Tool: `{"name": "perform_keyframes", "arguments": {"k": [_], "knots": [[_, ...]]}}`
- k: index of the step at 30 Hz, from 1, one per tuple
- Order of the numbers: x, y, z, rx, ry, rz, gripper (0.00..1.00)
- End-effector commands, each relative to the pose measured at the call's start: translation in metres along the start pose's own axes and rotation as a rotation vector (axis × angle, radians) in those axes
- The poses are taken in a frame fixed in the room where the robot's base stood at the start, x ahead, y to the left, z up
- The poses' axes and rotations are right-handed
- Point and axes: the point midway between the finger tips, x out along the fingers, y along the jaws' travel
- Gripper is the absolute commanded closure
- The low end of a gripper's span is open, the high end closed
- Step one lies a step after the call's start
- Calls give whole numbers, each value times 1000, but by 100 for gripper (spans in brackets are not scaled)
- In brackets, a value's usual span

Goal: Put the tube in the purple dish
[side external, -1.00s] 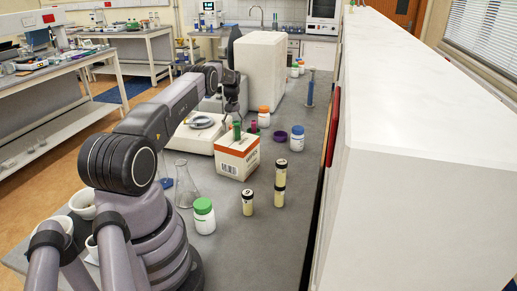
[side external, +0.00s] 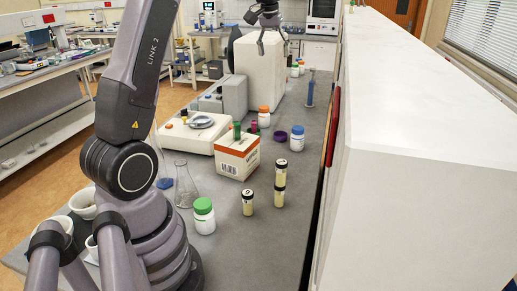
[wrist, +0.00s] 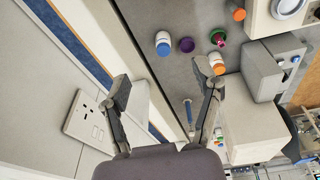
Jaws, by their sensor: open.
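The purple dish (side external: 280,136) sits on the grey bench, left of a blue-capped white bottle (side external: 297,140). It also shows in the wrist view (wrist: 186,45) and looks empty. A small pink-red item (side external: 253,127) shows behind the carton; it appears pink and green in the wrist view (wrist: 218,38). A green upright piece (side external: 237,129) shows at the carton's top. I cannot tell which of these is the tube. My gripper (side external: 272,43) is raised high near the white block, far beyond the dish. In the wrist view my gripper (wrist: 163,80) is open and empty.
A carton (side external: 237,157), an orange-capped bottle (side external: 264,117) and a balance (side external: 197,135) stand near the dish. A tall blue cylinder (side external: 310,90) stands farther back. Two small vials (side external: 247,202) and (side external: 280,185) and a green-capped bottle (side external: 204,217) stand nearer. A large white block (side external: 260,70) stands behind.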

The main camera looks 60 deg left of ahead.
Motion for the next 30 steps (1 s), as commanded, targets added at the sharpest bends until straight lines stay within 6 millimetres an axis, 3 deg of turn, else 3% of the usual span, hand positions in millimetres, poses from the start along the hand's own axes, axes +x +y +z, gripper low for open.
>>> {"name": "perform_keyframes", "arguments": {"k": [1,6,10,12,15,19,21,23,30], "knots": [[-28,15,30,65,26,17,35],[-86,38,138,270,101,71,35],[-104,32,223,422,157,116,35],[-104,24,264,496,185,139,35],[-97,10,308,582,219,168,35],[-85,-3,343,653,244,192,35],[-81,-7,352,671,251,198,43],[-79,-9,355,680,254,200,49],[-78,-9,356,681,253,200,49]]}}
